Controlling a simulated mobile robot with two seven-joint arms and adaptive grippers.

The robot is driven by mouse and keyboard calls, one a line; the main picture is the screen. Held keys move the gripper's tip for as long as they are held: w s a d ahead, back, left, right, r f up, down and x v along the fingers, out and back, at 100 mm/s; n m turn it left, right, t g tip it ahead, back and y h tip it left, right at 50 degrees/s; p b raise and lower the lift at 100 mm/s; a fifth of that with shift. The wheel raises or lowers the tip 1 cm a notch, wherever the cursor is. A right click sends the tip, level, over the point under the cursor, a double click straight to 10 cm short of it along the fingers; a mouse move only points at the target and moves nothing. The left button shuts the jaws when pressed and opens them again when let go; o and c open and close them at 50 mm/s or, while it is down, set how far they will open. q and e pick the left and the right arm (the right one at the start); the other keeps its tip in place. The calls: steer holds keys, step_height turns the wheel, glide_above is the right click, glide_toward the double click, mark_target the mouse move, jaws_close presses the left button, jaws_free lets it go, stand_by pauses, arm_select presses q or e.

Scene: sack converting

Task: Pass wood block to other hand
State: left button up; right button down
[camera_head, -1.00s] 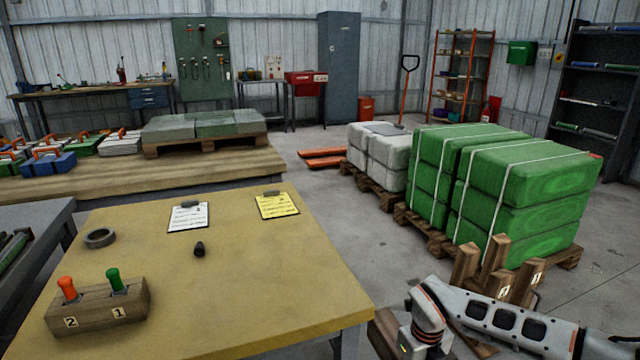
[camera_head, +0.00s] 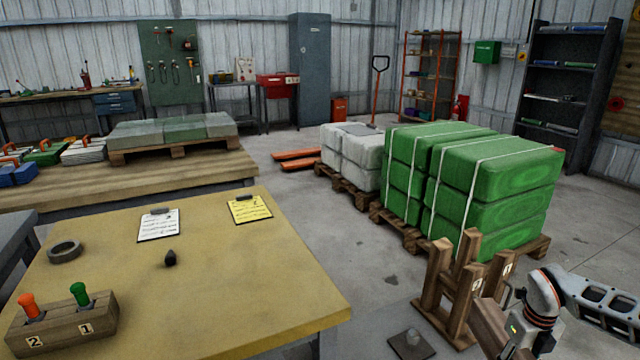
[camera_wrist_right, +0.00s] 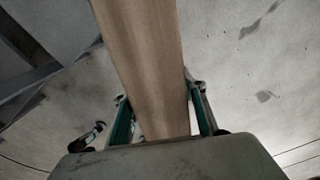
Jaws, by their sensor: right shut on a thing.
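The wood block is a long, plain brown piece. In the right wrist view the block (camera_wrist_right: 145,60) runs between the two fingers of my right gripper (camera_wrist_right: 160,100) and extends away from the palm. My right gripper is shut on it. In the head view the block (camera_head: 490,326) shows at the lower right, tilted, beside my right wrist, and its lower end is cut off by the frame. My left gripper is in neither view.
A wooden stand (camera_head: 438,275) with numbered uprights is just beyond the block, before pallets of green sacks (camera_head: 500,180). The yellow-topped table (camera_head: 215,290) carries a lever box (camera_head: 62,325), a ring (camera_head: 65,251), a small dark piece (camera_head: 170,258) and two clipboards. Its middle is clear.

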steer(key=s+d+r, duration=0.1)
steer(key=d, duration=0.4)
steer(key=s+a+r+n, duration=0.2)
steer(key=a+r+n, duration=1.5)
steer(key=a, duration=0.5)
steer(key=s+a+r+n, duration=0.4)
steer(key=s+r+n, duration=0.2)
steer(key=s+n, duration=0.3)
steer(key=s+a+r+n, duration=0.5)
steer(key=s+r+n, duration=0.2)
steer(key=n, duration=0.3)
arm_select(q)
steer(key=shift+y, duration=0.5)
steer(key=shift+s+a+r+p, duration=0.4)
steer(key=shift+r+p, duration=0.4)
steer(key=shift+p, duration=1.9)
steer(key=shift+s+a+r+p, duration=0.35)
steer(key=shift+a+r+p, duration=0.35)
steer(key=shift+p, duration=2)
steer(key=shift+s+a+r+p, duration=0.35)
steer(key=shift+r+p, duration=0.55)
steer(key=shift+p, duration=1.8)
arm_select(e)
steer(key=shift+w+a+r, duration=0.1)
steer(key=shift+a+r, duration=0.05)
steer(key=shift+r, duration=2.75)
